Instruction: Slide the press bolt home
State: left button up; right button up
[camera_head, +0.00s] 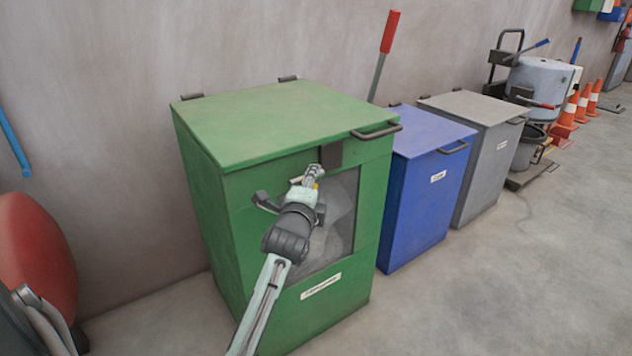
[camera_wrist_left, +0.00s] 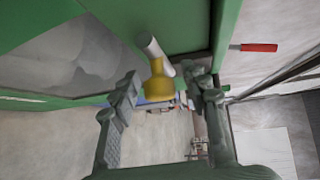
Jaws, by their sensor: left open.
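The green box-shaped press (camera_head: 270,120) has its lid down and a front window showing grey, film-like material (camera_head: 340,230). The press bolt, a pale rod with a yellow knob (camera_wrist_left: 158,88), shows in the left wrist view by the green edge. A small bit of yellow (camera_head: 316,186) shows at my gripper in the head view. My left gripper (camera_head: 313,174) is at the upper front of the press. Its fingers are open in the wrist view (camera_wrist_left: 168,92), with the knob between them in the picture; I cannot tell whether they touch it. My right gripper is out of view.
A blue bin (camera_head: 425,190) and a grey bin (camera_head: 480,150) stand to the right of the press. A red-handled lever (camera_head: 390,32) rises behind it. A red rounded object (camera_head: 35,260) is at the left. The floor in front (camera_head: 500,290) is clear.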

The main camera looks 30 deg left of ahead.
pick_arm(q)
jog(key=shift+x, duration=1.1)
jog(key=shift+d, duration=0.1)
jog(key=shift+c, duration=0.3)
jog(key=c, duration=1)
jog(key=shift+f, duration=0.15)
